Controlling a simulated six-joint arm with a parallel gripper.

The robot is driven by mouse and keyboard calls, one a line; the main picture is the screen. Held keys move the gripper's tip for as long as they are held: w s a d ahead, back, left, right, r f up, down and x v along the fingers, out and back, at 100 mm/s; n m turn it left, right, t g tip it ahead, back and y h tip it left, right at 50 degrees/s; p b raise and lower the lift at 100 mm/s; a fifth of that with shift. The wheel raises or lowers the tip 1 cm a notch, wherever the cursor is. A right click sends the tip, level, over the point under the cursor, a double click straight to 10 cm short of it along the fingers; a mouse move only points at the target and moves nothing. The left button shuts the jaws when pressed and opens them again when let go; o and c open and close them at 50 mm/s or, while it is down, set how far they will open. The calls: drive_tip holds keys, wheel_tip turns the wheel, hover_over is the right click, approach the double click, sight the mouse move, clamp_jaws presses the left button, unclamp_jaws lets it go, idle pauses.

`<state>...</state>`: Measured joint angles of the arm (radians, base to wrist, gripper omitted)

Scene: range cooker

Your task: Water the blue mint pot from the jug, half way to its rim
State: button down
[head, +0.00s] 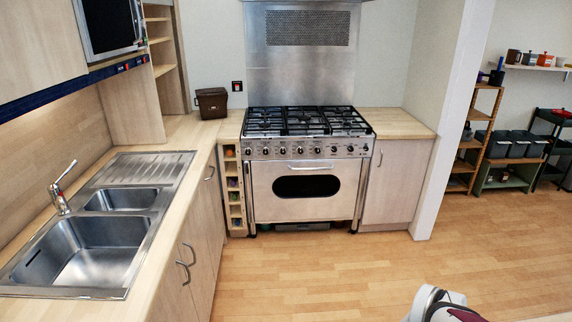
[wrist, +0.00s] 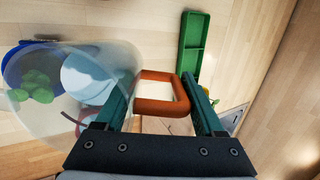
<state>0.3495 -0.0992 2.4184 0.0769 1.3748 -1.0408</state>
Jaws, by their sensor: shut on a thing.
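The clear jug (wrist: 118,62) with an orange handle (wrist: 178,84) is in the wrist view, to the left of my fingers. My gripper (wrist: 158,80) is shut on the orange handle. A pale blue round patch shows within the jug's outline; I cannot tell whether it is water or something behind. The blue mint pot (wrist: 20,60) with green leaves is at the left edge, seen largely through the jug's clear wall. The soil or water level in the pot cannot be made out. The head view shows neither jug nor pot.
In the wrist view, a long green tray (wrist: 193,50) lies on the pale wood surface beyond the handle. A yellow thing shows partly beside the right finger. The head view shows a sink (head: 95,250), a range cooker (head: 305,180) and open wooden floor.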

drive_tip(key=shift+r, duration=0.1)
drive_tip(key=shift+d+r+y, duration=0.15)
drive_tip(key=shift+r+y, duration=0.15)
drive_tip(key=shift+y, duration=0.3)
drive_tip(key=shift+r, duration=0.1)
idle(0.5)
drive_tip(key=shift+d+r+y, duration=0.2)
drive_tip(key=shift+r+y, duration=0.1)
drive_tip(key=shift+y, duration=0.4)
idle(0.4)
drive_tip(key=shift+d+r+y, duration=0.25)
drive_tip(key=shift+d+y, duration=0.05)
drive_tip(key=shift+y, duration=0.5)
idle(0.6)
